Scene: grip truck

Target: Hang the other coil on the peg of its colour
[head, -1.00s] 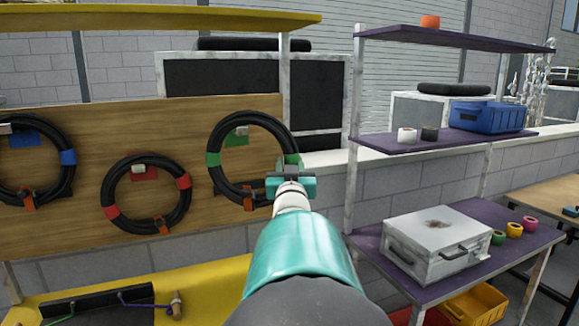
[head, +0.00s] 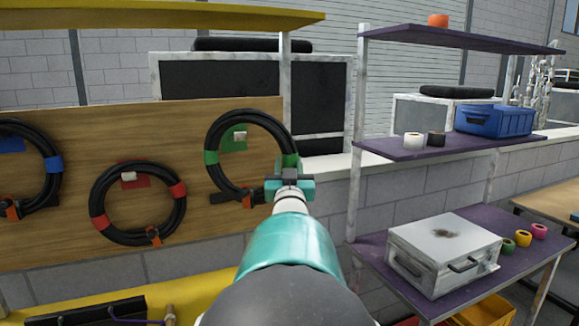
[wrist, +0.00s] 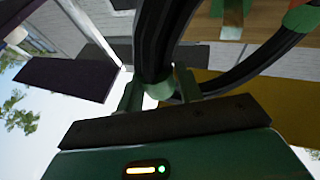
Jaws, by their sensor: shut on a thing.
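A black coil with green bands (head: 211,158) hangs as a ring in front of the right end of the wooden board. My gripper (head: 289,184) is shut on its right side, at a green band. The wrist view shows this green band (wrist: 157,86) between my fingers. The green plate (head: 228,141) with its pale peg (head: 240,135) shows inside the upper part of the ring, a little below its top. I cannot tell whether the ring is over the peg in depth.
A red-banded coil (head: 97,222) hangs around the pale peg of a red plate. A blue-banded coil (head: 54,164) hangs at the far left by a blue plate (head: 10,145). A purple shelf rack (head: 400,152) with a metal case (head: 443,247) stands right of my arm.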

